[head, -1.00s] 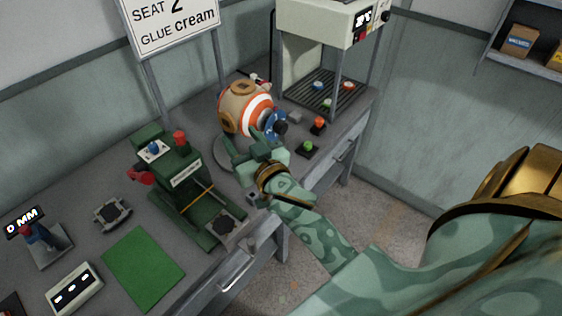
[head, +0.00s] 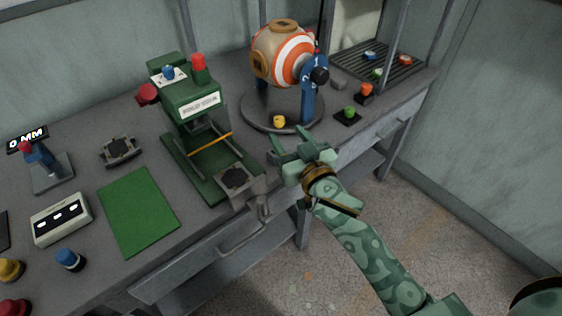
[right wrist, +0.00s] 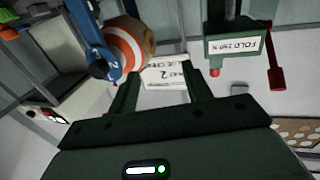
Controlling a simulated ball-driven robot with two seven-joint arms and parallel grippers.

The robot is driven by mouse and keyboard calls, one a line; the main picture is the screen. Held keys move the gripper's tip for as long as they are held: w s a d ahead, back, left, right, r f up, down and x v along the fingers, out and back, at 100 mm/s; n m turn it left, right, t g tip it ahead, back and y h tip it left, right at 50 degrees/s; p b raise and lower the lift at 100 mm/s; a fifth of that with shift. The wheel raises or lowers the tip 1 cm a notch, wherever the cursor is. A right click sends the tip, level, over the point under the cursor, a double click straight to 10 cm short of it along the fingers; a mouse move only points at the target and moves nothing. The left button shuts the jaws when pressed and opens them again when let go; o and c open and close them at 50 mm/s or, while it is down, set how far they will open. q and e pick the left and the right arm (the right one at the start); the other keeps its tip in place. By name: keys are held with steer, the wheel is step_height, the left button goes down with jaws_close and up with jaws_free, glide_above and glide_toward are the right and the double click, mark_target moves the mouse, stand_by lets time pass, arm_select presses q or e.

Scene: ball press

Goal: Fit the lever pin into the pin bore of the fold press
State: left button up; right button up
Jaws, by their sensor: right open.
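The fold press (head: 190,105) is a green machine with a white label, standing on the bench left of centre. It has a red lever knob (head: 148,94) on its left side and a red cap (head: 198,66) on top. In the right wrist view the press (right wrist: 236,46) hangs upside down at upper right, with its red lever (right wrist: 276,76). My right gripper (head: 287,140) is open and empty at the bench's front edge, right of the press. Its fingers (right wrist: 165,88) hold nothing. I cannot pick out the lever pin or the pin bore. My left gripper is out of view.
A striped ball (head: 284,55) on a round grey base stands behind my gripper, with a yellow knob (head: 279,121) on the base. Green (head: 348,113) and orange (head: 366,90) knobs sit to the right. A green mat (head: 138,212) and grey console (head: 61,219) lie left.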

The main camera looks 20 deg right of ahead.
steer(key=w+f+b, duration=0.1)
steer(key=w+f, duration=0.1)
steer(key=w+f+b, duration=0.2)
steer(key=w, duration=0.1)
steer(key=w+f+b, duration=0.2)
steer(key=w+f, duration=0.1)
steer(key=shift+a+f, duration=0.1)
steer(key=shift+a, duration=0.15)
steer(key=f+b, duration=0.1)
steer(key=f, duration=0.1)
steer(key=w+f+b, duration=0.1)
steer(key=f+b, duration=0.1)
steer(key=f, duration=0.1)
steer(key=shift+w+b, duration=0.1)
steer(key=shift+b, duration=0.2)
steer(key=s, duration=0.1)
steer(key=s+r+p, duration=0.1)
steer(key=s+p, duration=0.1)
steer(key=shift+s+d+r, duration=0.1)
steer(key=shift+s+r, duration=0.15)
steer(key=shift+r, duration=0.05)
steer(key=shift+s+f, duration=0.1)
steer(key=shift+s, duration=0.05)
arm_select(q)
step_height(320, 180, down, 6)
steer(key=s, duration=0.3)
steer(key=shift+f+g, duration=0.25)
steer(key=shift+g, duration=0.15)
arm_select(e)
steer(key=shift+f, duration=0.15)
